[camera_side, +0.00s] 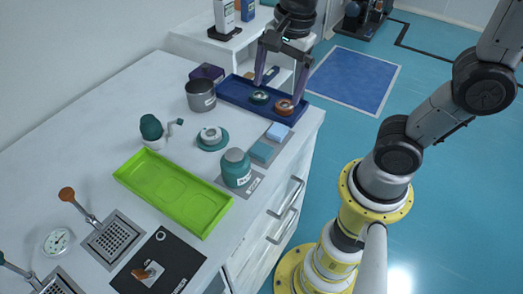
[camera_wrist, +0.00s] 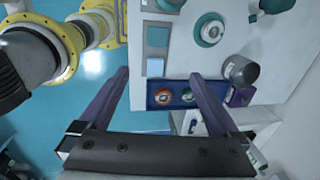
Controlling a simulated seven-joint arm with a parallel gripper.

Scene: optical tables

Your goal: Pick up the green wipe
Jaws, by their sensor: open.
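The green wipe (camera_side: 260,151) is a flat teal-green rectangle on a grey mat near the right edge of the white table. It lies beside a light blue wipe (camera_side: 277,131). In the wrist view the green wipe (camera_wrist: 157,37) is ahead of the fingertips, beyond the light blue wipe (camera_wrist: 155,67). My gripper (camera_side: 279,92) is open and empty, with its two purple fingers over the dark blue tray area. In the wrist view my gripper (camera_wrist: 160,75) has its fingers wide apart. Nothing hides the wipe.
The dark blue tray (camera_side: 231,92) holds a teal and a copper round piece. A teal jar (camera_side: 236,168) stands just beside the green wipe. A metal cup (camera_side: 201,95), a teal round piece (camera_side: 212,138) and a lime tray (camera_side: 172,190) are further left.

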